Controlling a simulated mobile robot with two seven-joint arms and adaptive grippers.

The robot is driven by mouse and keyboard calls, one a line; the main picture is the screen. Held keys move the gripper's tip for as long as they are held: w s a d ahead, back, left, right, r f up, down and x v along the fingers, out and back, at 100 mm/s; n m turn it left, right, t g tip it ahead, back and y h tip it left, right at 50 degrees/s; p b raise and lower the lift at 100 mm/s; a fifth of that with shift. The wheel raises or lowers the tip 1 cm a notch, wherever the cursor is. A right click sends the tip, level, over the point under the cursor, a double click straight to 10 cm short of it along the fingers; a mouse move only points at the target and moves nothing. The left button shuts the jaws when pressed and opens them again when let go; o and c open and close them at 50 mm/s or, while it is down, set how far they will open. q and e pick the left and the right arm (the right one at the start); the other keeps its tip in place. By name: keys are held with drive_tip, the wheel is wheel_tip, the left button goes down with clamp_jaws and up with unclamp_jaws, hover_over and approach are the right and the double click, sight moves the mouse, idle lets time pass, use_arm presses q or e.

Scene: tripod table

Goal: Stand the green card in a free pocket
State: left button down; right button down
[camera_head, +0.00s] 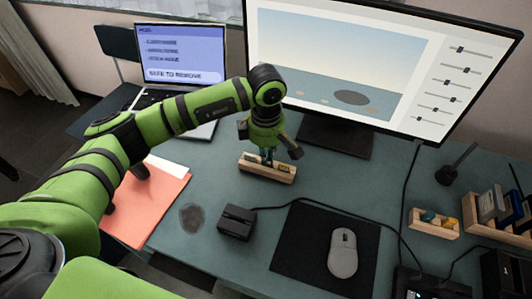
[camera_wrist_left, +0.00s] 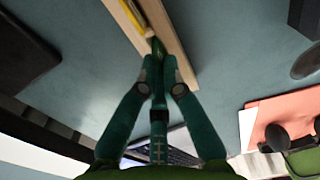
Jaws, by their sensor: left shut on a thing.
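My left gripper (camera_head: 266,154) is shut on the green card (camera_wrist_left: 157,46), directly at a small wooden holder (camera_head: 266,173) in the middle of the desk. In the left wrist view, the closed fingertips (camera_wrist_left: 158,68) hide most of the card, and only a small green part shows beyond them. The card overlaps the holder's slotted top (camera_wrist_left: 174,42); I cannot tell how deep it sits in a pocket. A yellow card (camera_wrist_left: 133,14) stands in the same holder, apart from the green one. My right gripper is not in view.
A monitor (camera_head: 340,60) and a laptop (camera_head: 180,60) stand behind. A black box (camera_head: 237,222) with a cable, a mouse (camera_head: 343,252) on a dark mat and a red folder (camera_head: 150,205) lie nearer. Another small wooden holder (camera_head: 434,229) stands to the right.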

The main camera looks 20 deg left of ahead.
use_arm(q)
drive_tip(key=shift+f, duration=0.25)
drive_tip(key=c, duration=1.3)
unclamp_jaws()
drive_tip(key=shift+r, duration=0.15)
wheel_tip(320, 180, up, 12)
drive_tip(key=shift+f, duration=0.1)
